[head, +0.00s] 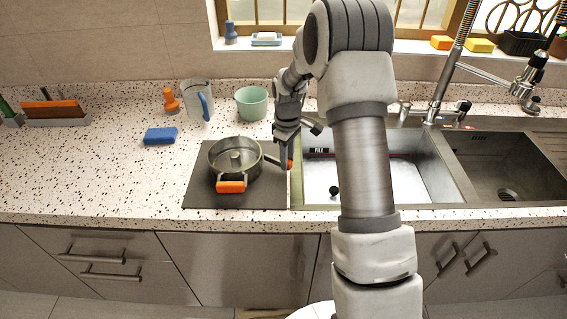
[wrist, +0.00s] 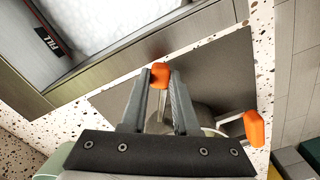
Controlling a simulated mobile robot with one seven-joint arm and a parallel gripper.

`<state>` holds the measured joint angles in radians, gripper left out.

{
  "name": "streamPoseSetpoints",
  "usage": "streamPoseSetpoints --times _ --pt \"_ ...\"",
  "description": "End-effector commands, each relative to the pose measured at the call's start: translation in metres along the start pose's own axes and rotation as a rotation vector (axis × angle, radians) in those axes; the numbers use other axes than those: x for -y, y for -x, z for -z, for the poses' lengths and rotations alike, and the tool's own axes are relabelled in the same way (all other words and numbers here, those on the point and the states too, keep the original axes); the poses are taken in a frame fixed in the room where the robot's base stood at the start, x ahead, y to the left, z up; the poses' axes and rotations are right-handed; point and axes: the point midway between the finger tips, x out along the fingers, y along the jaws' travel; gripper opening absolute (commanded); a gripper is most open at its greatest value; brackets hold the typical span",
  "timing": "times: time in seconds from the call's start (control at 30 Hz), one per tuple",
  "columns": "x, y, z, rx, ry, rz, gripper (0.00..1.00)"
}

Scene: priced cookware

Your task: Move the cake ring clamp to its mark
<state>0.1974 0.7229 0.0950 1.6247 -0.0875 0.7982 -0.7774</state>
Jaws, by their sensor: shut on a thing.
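A round metal cake ring (head: 222,156) with a raised centre stands on a dark mat (head: 270,197) at the sink's left. A grey lever with an orange tip (wrist: 160,76), which looks like the cake ring clamp, sticks out from the ring's right side. In the head view the orange tip (head: 290,164) is partly hidden by my gripper. My gripper (head: 285,163) is shut on this lever; in the wrist view its fingers (wrist: 160,95) lie on either side of it. A fixed orange grip (head: 231,186) is at the ring's front. I cannot make out the mark.
The sink (head: 425,160) is just right of the mat, with a "FILL" label (head: 319,150) on its wall. A green bowl (head: 251,103), a metal jug (head: 195,100) and a blue sponge (head: 160,135) stand behind and left. The left counter is mostly free.

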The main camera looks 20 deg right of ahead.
Motion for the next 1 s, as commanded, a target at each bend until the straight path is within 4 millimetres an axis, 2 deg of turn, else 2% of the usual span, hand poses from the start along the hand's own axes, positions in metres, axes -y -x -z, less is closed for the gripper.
streamPoseSetpoints --times 0.4,0.97,1.0 --pt "-0.014 0.0 0.003 0.0 0.194 0.001 0.0" --pt "-0.015 0.0 0.004 0.0 0.222 0.0 0.0" --pt "-0.015 0.0 0.004 0.0 0.222 0.0 0.34"
